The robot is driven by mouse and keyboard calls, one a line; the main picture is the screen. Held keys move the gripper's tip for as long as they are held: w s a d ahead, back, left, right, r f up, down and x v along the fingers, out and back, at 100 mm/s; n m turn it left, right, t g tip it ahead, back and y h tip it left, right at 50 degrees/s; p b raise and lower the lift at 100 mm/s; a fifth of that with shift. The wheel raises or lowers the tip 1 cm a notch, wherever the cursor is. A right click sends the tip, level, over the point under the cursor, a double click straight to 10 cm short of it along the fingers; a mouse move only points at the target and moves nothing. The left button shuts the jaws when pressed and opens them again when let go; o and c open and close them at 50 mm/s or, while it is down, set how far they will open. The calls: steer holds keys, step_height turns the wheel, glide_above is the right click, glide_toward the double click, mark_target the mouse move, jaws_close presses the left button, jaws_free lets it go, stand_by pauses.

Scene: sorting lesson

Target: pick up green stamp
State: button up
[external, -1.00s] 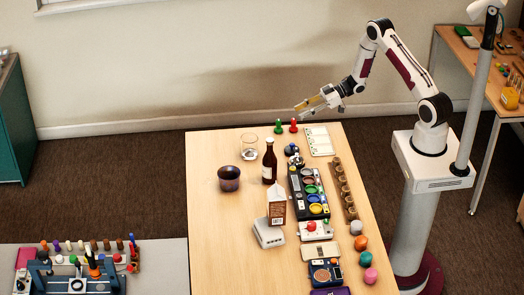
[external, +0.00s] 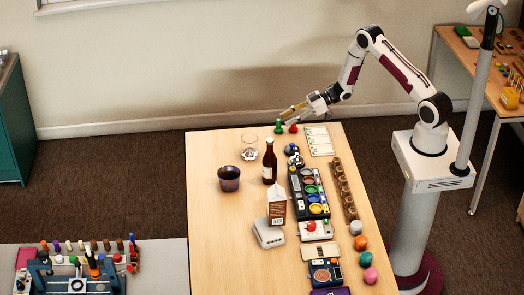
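The green stamp (external: 278,128) stands upright near the far edge of the table, just left of a red stamp (external: 294,128). My gripper (external: 284,119) reaches in from the right, tilted down to the left. Its two fingers are apart, and nothing shows between them. The fingertips appear just above and beside the green stamp's top in this view. I cannot tell whether they touch it. The lower finger partly covers the red stamp's top.
A glass (external: 249,148), a brown bottle (external: 269,162), a dark cup (external: 229,178) and a carton (external: 277,205) stand nearer. A black tray of colored pads (external: 294,183) and a white card (external: 319,141) lie at right. The table's left side is clear.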

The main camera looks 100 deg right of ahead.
mark_target(279, 127)
steer(key=shift+w, duration=0.1)
steer(key=shift+x, duration=2.5)
jaws_close()
